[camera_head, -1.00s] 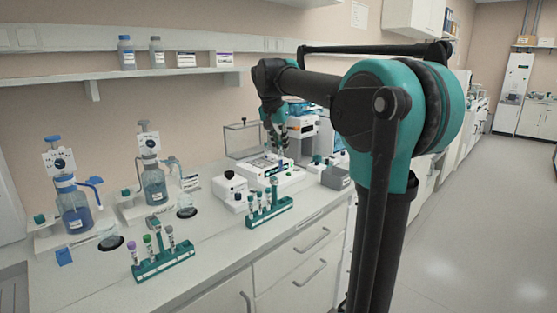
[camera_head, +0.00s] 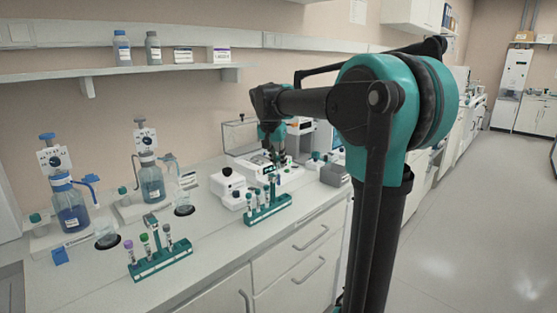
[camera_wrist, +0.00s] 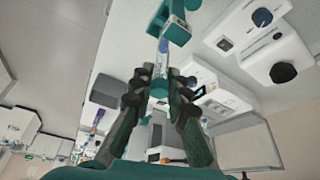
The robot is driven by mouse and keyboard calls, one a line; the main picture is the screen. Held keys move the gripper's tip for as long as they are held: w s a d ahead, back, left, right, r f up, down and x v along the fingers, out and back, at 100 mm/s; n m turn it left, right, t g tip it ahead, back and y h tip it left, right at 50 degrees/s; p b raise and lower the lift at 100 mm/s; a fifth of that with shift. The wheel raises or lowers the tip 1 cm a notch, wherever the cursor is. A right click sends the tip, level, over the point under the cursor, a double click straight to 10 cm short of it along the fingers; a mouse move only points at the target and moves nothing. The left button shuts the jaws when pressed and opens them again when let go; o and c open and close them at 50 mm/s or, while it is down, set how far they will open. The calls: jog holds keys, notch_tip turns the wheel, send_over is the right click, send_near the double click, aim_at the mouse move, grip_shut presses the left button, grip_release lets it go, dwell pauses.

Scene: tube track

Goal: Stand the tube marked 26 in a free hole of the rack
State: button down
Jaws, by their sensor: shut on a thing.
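My gripper (camera_wrist: 160,90) is shut on a tube (camera_wrist: 162,62) with a pale, bluish body and a teal cap. The number on it is too small to read. In the wrist view the tube's far end is close to a teal rack part (camera_wrist: 172,22); I cannot tell whether it is in a hole. In the head view my gripper (camera_head: 271,155) is over the back end of the teal rack (camera_head: 268,211), which holds several tubes. Another teal rack (camera_head: 163,263) at the front left holds tubes with purple, green and grey caps.
White instruments (camera_head: 228,183) with dark and teal knobs stand behind the middle rack. Two dispenser bottles (camera_head: 72,210) (camera_head: 151,181) stand at the back left. A grey box (camera_head: 335,175) is to the right. The front counter strip (camera_head: 218,245) is clear between the racks.

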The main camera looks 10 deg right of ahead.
aim_at(278, 175)
jog(key=shift+f, duration=2.25)
jog(key=shift+f, duration=0.75)
jog(key=shift+f, duration=0.1)
jog(key=shift+r, duration=0.85)
jog(key=shift+s+a+f, duration=0.15)
jog(key=shift+s+a, duration=0.05)
jog(key=shift+f, duration=0.7)
dwell(0.6)
jog(key=shift+r, duration=0.1)
